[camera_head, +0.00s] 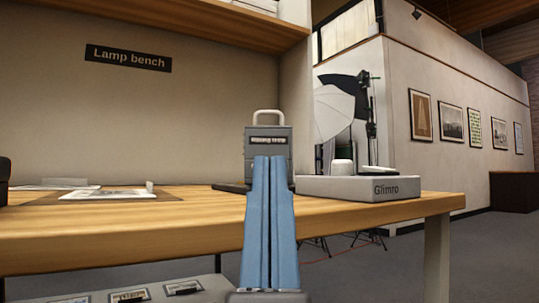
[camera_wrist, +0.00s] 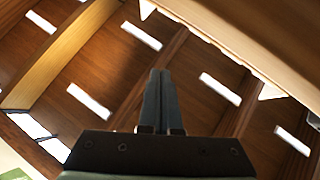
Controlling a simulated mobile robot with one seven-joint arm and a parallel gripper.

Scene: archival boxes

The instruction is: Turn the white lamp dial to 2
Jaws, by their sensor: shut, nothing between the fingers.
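My gripper (camera_head: 268,158) is shut and empty, with its two blue fingers side by side pointing up in the middle of the head view. In the wrist view my gripper (camera_wrist: 160,72) is also shut, seen against the ceiling. A grey box marked "Glimro" (camera_head: 345,187) lies on the bench to the right of my gripper. A white round knob (camera_head: 342,166) stands on top of it, which may be the white lamp dial. No numbers or pointer can be read on it. My gripper appears apart from the knob.
The wooden bench (camera_head: 150,222) carries a grey device with a handle (camera_head: 268,132), partly hidden behind my fingers. Papers (camera_head: 108,194) lie at left. A shelf (camera_head: 190,22) overhangs the bench. The bench front is clear.

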